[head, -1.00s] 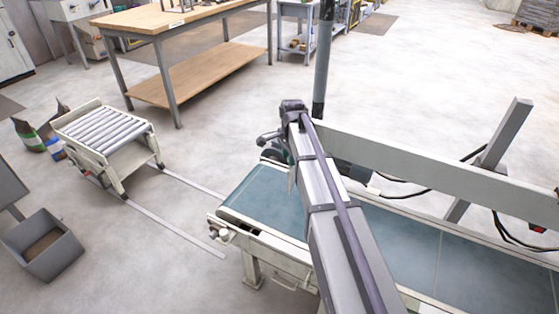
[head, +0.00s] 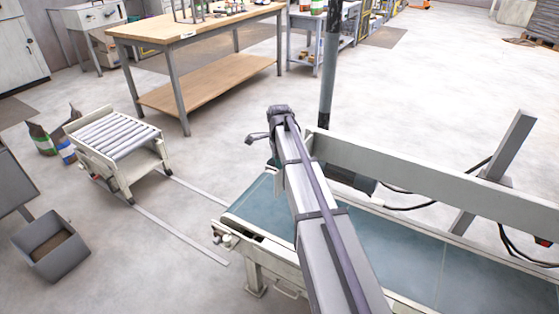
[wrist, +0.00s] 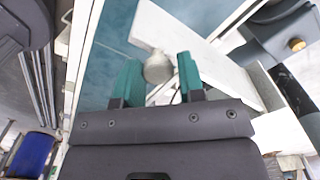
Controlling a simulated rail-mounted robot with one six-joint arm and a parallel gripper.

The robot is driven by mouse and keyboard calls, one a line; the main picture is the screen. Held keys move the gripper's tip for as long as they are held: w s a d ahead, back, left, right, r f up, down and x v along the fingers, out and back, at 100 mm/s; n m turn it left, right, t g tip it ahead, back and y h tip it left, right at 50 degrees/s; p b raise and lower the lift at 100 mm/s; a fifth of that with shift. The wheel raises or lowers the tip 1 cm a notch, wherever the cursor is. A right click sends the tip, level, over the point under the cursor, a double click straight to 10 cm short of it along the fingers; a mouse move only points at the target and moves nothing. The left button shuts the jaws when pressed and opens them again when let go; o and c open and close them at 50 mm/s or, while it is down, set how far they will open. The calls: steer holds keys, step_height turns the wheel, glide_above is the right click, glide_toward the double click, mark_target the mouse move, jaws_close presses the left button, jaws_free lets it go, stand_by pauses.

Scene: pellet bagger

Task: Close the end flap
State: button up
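A round grey-beige knob (wrist: 158,67) sits on a pale flat bar or panel (wrist: 205,55) in the wrist view. I cannot tell whether this panel is the end flap. The two teal fingers of my gripper (wrist: 160,80) stand apart, one on each side of the knob and very close to it. Whether they press on it is unclear. In the head view my gripper is mostly hidden behind my arm, above the near left end of the conveyor; a bit of teal shows there. I make out no end flap in the head view.
The blue-green conveyor belt (head: 405,245) runs right, with a pale beam (head: 430,185) along its far side. A roller stand (head: 115,140) stands on floor rails at left. A grey bin (head: 50,250) and a wooden workbench (head: 195,92) are apart from it.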

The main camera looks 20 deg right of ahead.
steer(key=o, duration=0.4)
step_height(320, 180, up, 11)
steer(key=p, duration=1)
steer(key=shift+p, duration=0.4)
steer(key=shift+f, duration=0.1)
steer(key=s+a+r+n+p, duration=0.2)
steer(key=s+a+n, duration=0.3)
steer(key=s, duration=0.3)
steer(key=s+a+r+n+p, duration=0.3)
steer(key=s+a+n, duration=0.2)
steer(key=s+n, duration=0.3)
steer(key=s+a+r+n+p, duration=0.3)
steer(key=s+a+n, duration=0.2)
steer(key=s+n, duration=0.2)
steer(key=s, duration=0.2)
steer(key=shift+s+a+r, duration=0.15)
steer(key=shift+s+a, duration=0.1)
steer(key=shift+s, duration=0.1)
